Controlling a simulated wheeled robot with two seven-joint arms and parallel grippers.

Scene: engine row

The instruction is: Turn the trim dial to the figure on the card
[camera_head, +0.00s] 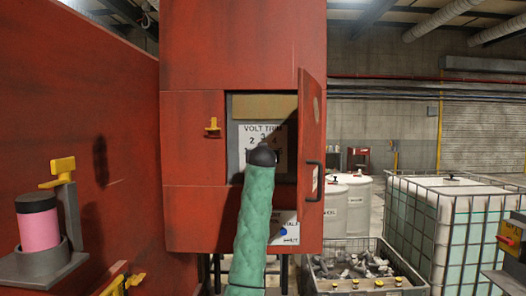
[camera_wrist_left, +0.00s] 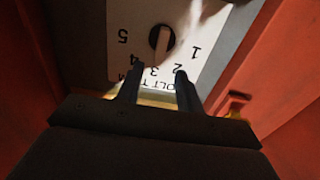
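The trim dial (camera_wrist_left: 161,38) is a dark round knob with a pale bar across it. It sits on a white plate (camera_wrist_left: 110,22) with figures 1 to 5, upside down in the left wrist view. I cannot tell which figure the bar points to. My left gripper (camera_wrist_left: 158,72) is open and empty, its fingers apart over the plate, short of the knob. In the head view the plate, marked VOLT TRIM (camera_head: 248,131), is inside the red cabinet; my green-sleeved arm hides the dial. A white card (camera_head: 286,230) below is partly covered and its figure unreadable. My right gripper is not in view.
The cabinet door (camera_head: 312,150) stands open to the right of the recess. A red wall (camera_head: 90,120) runs along the left, with a pink-and-black cylinder (camera_head: 38,225) on a bracket. A bin of metal parts (camera_head: 330,285) and a caged white tank (camera_head: 445,225) stand at right.

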